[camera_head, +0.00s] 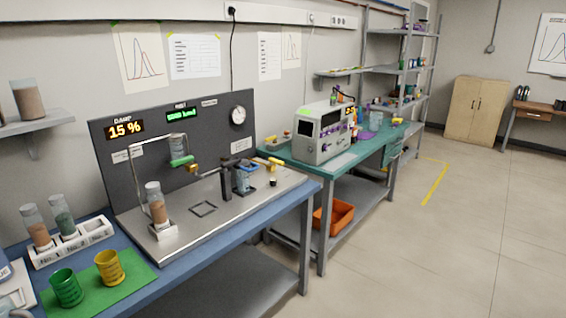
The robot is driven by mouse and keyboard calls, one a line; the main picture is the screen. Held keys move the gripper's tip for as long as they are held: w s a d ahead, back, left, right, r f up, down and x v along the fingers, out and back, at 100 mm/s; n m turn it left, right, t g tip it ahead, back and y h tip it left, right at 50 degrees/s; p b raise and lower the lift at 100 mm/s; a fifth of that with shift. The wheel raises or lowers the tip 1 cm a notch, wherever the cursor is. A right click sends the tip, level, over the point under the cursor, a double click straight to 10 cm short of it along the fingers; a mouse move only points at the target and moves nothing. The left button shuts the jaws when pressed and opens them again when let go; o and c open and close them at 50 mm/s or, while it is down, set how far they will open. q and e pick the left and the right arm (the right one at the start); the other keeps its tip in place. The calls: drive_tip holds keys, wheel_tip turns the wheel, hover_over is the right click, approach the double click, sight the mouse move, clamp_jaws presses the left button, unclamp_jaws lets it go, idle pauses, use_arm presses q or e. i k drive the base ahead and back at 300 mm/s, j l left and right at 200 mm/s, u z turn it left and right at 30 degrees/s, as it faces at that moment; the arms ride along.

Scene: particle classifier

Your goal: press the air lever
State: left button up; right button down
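A steel bench station (205,205) with a dark back panel (150,165) stands on the blue table at the left. A small yellow lever-like handle (272,164) rises near the station's right end. A yellow fitting (193,168) sits near the middle, beside a clear vessel with a green band (180,155). I cannot tell for certain which of these is the air lever. A jar of brown grains (157,205) stands upright on a white block at the station's left. A blue container (241,177) sits by a black post. Neither of my grippers is in view.
A rack (72,246) holds two jars, its No. 3 place empty. Green (66,288) and yellow (109,267) cups stand on a green mat. The panel carries an orange "15 %" display (125,129) and a round gauge (238,115). The floor at right is clear.

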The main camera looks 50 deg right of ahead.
sight(271, 161)
drive_tip(key=k+l+u, duration=0.1)
drive_tip(key=l+u, duration=0.35)
drive_tip(key=l, duration=4.15)
